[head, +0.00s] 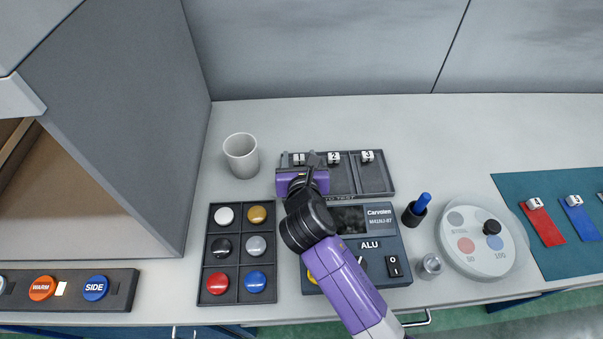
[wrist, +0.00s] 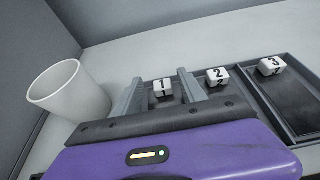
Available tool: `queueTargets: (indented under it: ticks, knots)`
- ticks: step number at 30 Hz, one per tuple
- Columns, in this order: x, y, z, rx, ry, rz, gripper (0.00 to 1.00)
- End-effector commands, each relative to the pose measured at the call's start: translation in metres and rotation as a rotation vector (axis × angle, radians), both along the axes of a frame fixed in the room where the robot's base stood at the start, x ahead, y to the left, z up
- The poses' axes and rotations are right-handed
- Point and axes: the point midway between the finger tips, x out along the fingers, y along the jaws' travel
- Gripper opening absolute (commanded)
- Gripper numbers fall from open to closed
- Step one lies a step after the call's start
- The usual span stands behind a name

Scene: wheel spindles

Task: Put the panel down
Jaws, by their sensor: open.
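My gripper (head: 298,165) is open over the left slot of the dark three-slot tray (head: 373,182) at the back middle of the counter. In the wrist view the two grey fingers of my gripper (wrist: 162,92) stand apart, on either side of the white cube marked 1 (wrist: 162,89). I see no panel between the fingers. My gripper body hides most of the left slot, so I cannot tell whether a panel lies in it. At the right, a red flat piece (head: 547,228) and a blue flat piece (head: 580,222) lie on a teal mat (head: 513,188).
A white cup (head: 241,155) stands left of the tray. A case of coloured buttons (head: 238,222), a meter (head: 395,243), a blue-handled tool in a holder (head: 415,210), a small metal cup (head: 430,265) and a round dial plate (head: 483,268) crowd the front. The counter behind the tray is clear.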

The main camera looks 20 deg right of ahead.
Motion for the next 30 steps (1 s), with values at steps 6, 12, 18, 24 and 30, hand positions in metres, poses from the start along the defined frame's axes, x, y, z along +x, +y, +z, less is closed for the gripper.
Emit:
queueTargets:
  ticks: [6, 12, 18, 24, 30]
  knots:
    - [-0.044, 0.014, 0.019, 0.001, -0.001, 0.003, 0.49]
    - [-0.073, 0.024, 0.032, 0.000, -0.002, 0.002, 0.49]
    - [-0.087, 0.028, 0.038, 0.000, -0.001, 0.001, 0.49]
    - [-0.089, 0.028, 0.039, 0.001, -0.001, 0.000, 0.49]
    - [-0.088, 0.028, 0.039, 0.001, -0.001, 0.000, 0.49]
